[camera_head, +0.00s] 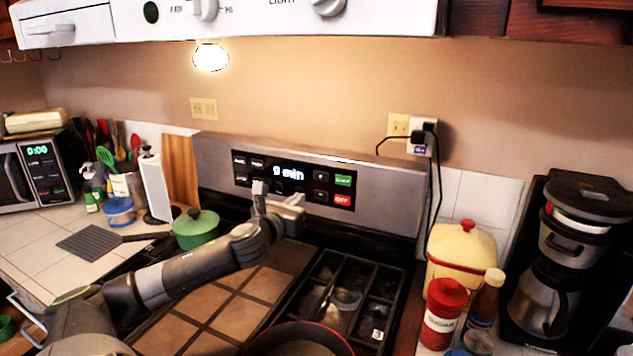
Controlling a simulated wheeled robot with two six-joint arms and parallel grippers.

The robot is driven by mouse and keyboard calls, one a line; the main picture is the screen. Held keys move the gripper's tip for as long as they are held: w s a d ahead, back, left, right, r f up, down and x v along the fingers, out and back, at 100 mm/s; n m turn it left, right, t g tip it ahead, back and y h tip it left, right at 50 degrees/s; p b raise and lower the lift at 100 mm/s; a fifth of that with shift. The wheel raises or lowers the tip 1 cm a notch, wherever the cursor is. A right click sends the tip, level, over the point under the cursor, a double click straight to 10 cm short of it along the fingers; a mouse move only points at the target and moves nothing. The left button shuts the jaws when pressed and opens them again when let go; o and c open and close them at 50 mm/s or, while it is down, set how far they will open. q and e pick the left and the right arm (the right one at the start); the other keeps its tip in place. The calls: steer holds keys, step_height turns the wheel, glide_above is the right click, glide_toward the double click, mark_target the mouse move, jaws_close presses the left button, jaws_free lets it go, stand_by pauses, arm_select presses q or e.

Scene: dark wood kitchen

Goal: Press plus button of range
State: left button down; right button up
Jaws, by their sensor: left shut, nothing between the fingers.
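The range's back panel (393,194) stands upright behind the cooktop, with a black control strip (308,181) and a lit display (287,172) that seems to read "0 min". Right of the display are small dark buttons (320,178), a green button (343,180) and a red button (342,199). The button marks are too small to tell which is plus. My left gripper (261,188) is shut and empty, in front of the strip just below and left of the display, hiding some lower left buttons. Whether it touches the panel I cannot tell. My right gripper is out of view.
A red-rimmed pan (298,342) is at the front of the cooktop. A yellow canister (461,258), red sugar jar (442,314) and coffee maker (565,260) stand at right. The range hood (265,22) overhangs above.

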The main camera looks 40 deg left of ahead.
arm_select(q)
steer(key=p, duration=0.3)
glide_toward(322, 177)
steer(key=x, duration=0.5)
steer(key=shift+x, duration=0.85)
